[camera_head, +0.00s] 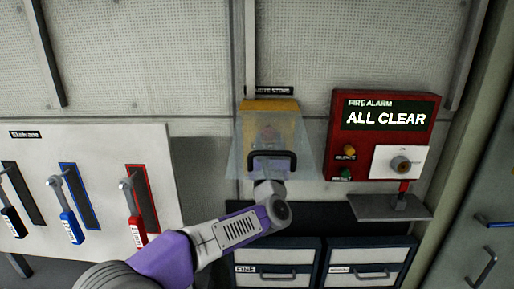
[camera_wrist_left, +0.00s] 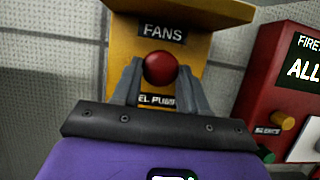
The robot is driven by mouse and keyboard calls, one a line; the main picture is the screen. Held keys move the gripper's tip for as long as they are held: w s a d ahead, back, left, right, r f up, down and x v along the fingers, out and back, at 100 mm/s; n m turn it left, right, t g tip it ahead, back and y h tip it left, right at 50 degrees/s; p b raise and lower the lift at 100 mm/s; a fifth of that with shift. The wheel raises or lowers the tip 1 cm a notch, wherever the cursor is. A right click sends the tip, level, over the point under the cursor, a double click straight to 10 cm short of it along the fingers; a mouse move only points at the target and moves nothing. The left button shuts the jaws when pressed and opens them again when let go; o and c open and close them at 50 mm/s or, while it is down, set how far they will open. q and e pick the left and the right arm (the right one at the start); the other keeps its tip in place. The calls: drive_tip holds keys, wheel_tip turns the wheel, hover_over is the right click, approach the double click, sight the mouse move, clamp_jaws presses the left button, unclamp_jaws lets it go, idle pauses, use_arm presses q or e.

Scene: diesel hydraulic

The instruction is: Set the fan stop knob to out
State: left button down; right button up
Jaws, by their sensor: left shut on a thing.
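The fan stop knob is a red ball (camera_wrist_left: 159,69) on a yellow housing (camera_wrist_left: 204,48). The housing has a FANS label above the knob and a partly hidden label reading "EL PUMP" below it. My left gripper (camera_wrist_left: 159,76) has one grey finger on each side of the red knob and is shut on it. In the head view the yellow housing (camera_head: 270,105) sits on the wall behind a see-through cover (camera_head: 301,150), with my left gripper (camera_head: 268,143) at it. The knob is blurred there. My right gripper is not in view.
A red fire alarm box (camera_head: 383,137) reading ALL CLEAR is close on the right, with a small grey shelf (camera_head: 365,208) below. A white panel (camera_head: 85,150) with black, blue and red levers is on the left. Drawers (camera_head: 275,270) stand below.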

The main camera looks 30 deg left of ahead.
use_arm(q)
drive_tip(key=shift+d+f, duration=0.1)
drive_tip(key=shift+f, duration=0.05)
drive_tip(key=c, duration=1.1)
unclamp_jaws()
drive_tip(key=o, duration=0.5)
drive_tip(key=shift+s, duration=0.25)
drive_tip(key=shift+o, duration=0.2)
drive_tip(key=shift+w, duration=0.1)
drive_tip(key=b+v, duration=0.2)
drive_tip(key=v, duration=0.5)
drive_tip(key=shift+s, duration=0.3)
drive_tip(key=shift+d, duration=0.15)
